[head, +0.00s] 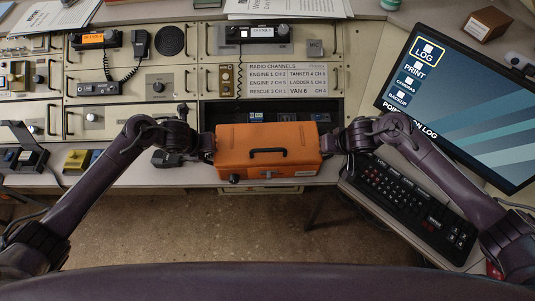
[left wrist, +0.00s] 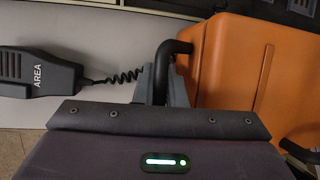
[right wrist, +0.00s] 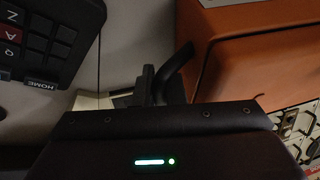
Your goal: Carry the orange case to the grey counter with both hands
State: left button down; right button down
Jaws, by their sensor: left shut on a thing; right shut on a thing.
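The orange case (head: 267,153) is a box with a black handle on its lid and a small latch on its front. It is in the middle of the head view, at the front edge of the console; I cannot tell whether it touches the surface. My left gripper (head: 206,143) is shut on the black side handle (left wrist: 172,60) at the case's left end. My right gripper (head: 329,144) is shut on the handle (right wrist: 178,72) at its right end. The case looks about level. The grey counter (head: 110,175) runs along the console's front.
A black hand microphone (left wrist: 40,72) with a coiled cord lies left of the case. A keyboard (head: 415,203) and a large monitor (head: 470,100) stand on the right. Radio panels (head: 130,75) line the back. Brown floor (head: 230,230) shows in front.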

pick_arm(q)
jog(key=shift+w+r, duration=0.1)
jog(key=shift+r, duration=0.05)
pick_arm(e)
jog(key=shift+w+r, duration=0.1)
jog(key=shift+r, duration=0.1)
